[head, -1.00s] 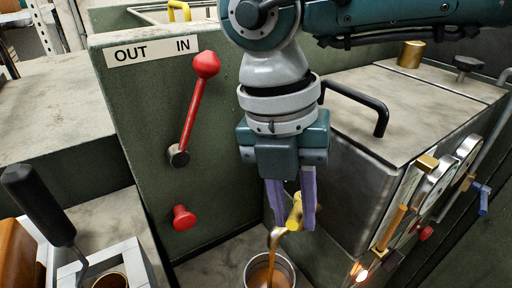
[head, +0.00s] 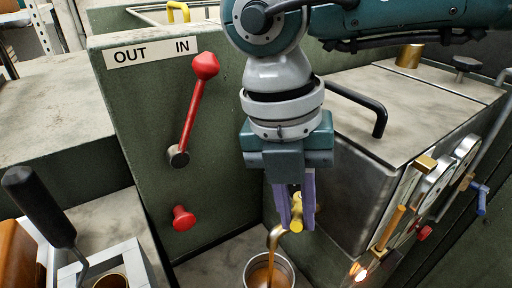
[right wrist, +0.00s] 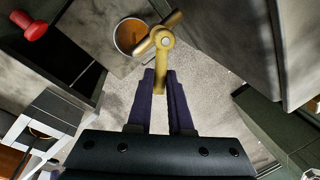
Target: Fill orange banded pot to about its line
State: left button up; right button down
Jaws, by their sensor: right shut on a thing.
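A metal pot (head: 249,272) stands at the bottom edge of the head view, under a brass tap (head: 275,238). Brown-orange liquid shows inside the pot; its front is cut off, and I cannot make out a band or fill line. A thin brown stream appears to run from the spout into it. In the right wrist view, the pot (right wrist: 119,45) lies below the tap spout. My right gripper (head: 294,213) is shut on the yellow tap handle (right wrist: 161,68), its purple fingers on either side. My left gripper is not in view.
A green panel carries a red-knobbed lever (head: 190,115) marked OUT and IN, and a red knob (head: 183,217). A grey box with a black handle (head: 380,115) and gauges stands at right. A black-handled tool (head: 38,205) is at lower left.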

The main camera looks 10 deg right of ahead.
jog(key=shift+s+d+n, duration=0.2)
jog(key=shift+d+n, duration=0.25)
jog(key=shift+n, duration=0.75)
jog(key=shift+d+n+t+b, duration=0.2)
jog(key=shift+d+n, duration=0.25)
jog(key=shift+n, duration=0.75)
jog(key=shift+d+n+t+b, duration=0.1)
jog(key=shift+d+n+t, duration=0.3)
jog(key=shift+n, duration=0.8)
jog(key=shift+d+n+t+b, duration=0.2)
jog(key=shift+d+n, duration=0.25)
jog(key=shift+n, duration=0.75)
jog(key=c, duration=0.8)
grip_release()
jog(key=shift+c, duration=0.2)
jog(key=shift+r, duration=0.1)
notch_tip(320, 180, up, 10)
jog(key=a, duration=0.1)
jog(key=shift+s+a+p, duration=0.3)
jog(key=shift+s+p, duration=0.1)
jog(key=shift+p, duration=0.05)
